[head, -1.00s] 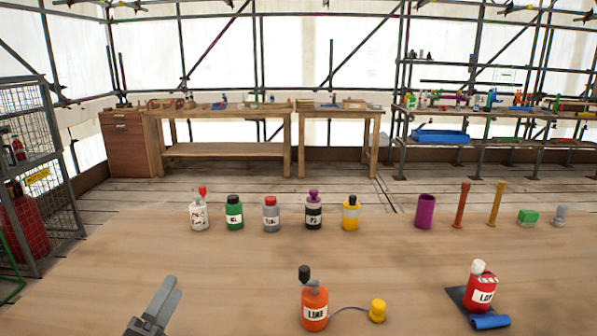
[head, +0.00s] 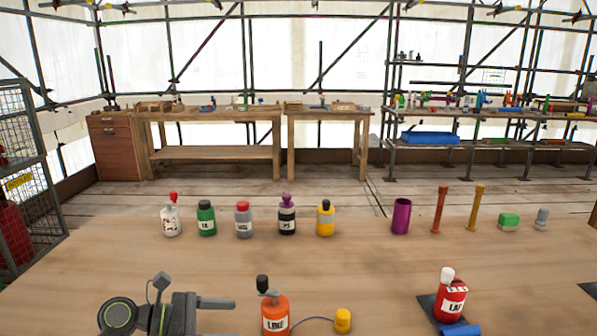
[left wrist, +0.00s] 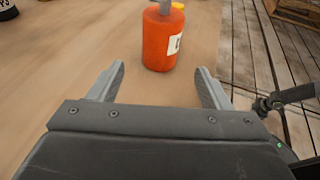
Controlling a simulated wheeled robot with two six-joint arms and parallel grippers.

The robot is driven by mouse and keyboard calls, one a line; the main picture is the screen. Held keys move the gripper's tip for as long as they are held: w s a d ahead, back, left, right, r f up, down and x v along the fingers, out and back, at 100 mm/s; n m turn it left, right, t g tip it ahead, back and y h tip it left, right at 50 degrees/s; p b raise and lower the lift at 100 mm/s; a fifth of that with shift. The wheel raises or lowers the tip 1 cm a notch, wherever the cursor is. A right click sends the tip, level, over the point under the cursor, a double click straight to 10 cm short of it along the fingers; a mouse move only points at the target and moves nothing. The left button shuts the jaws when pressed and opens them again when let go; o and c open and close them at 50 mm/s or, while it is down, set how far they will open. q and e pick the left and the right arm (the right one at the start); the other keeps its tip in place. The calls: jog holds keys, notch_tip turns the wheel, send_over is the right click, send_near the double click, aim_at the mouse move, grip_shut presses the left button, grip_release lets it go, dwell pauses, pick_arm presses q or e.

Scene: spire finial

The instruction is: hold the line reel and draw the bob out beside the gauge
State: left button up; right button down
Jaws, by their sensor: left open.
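The orange line reel (head: 275,313), a bottle shape labelled LINE with a grey neck and black knob, stands upright at the front of the table. A thin blue line runs right from it to the yellow bob (head: 343,320). My left gripper (head: 222,305) is left of the reel, with its fingers pointing right. In the left wrist view the reel (left wrist: 159,42) stands just beyond the open fingertips (left wrist: 160,74), with nothing clasped. The reel's top is cut off there. I cannot tell which object is the gauge. My right gripper is out of view.
A red labelled bottle (head: 451,302) stands on a dark mat (head: 428,306), with a blue roll (head: 461,330) in front. Several bottles stand in a row behind, left of a purple cup (head: 401,216) and two tall rods. The middle of the table is clear.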

aim_at(265, 323)
pick_arm(q)
jog(key=shift+w+d+f, duration=0.1)
jog(key=shift+d+f, duration=0.15)
jog(key=shift+d, duration=0.2)
jog(key=b+x, duration=0.2)
jog(key=x, duration=0.5)
jog(key=shift+w+d+f, duration=0.15)
jog(key=shift+d+f, duration=0.1)
jog(key=shift+d, duration=0.1)
jog(key=shift+w+d+b, duration=0.2)
jog(key=shift+d+b, duration=0.25)
jog(key=shift+d, duration=0.1)
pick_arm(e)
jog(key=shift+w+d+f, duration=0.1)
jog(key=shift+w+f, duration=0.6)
pick_arm(q)
jog(key=c, duration=0.7)
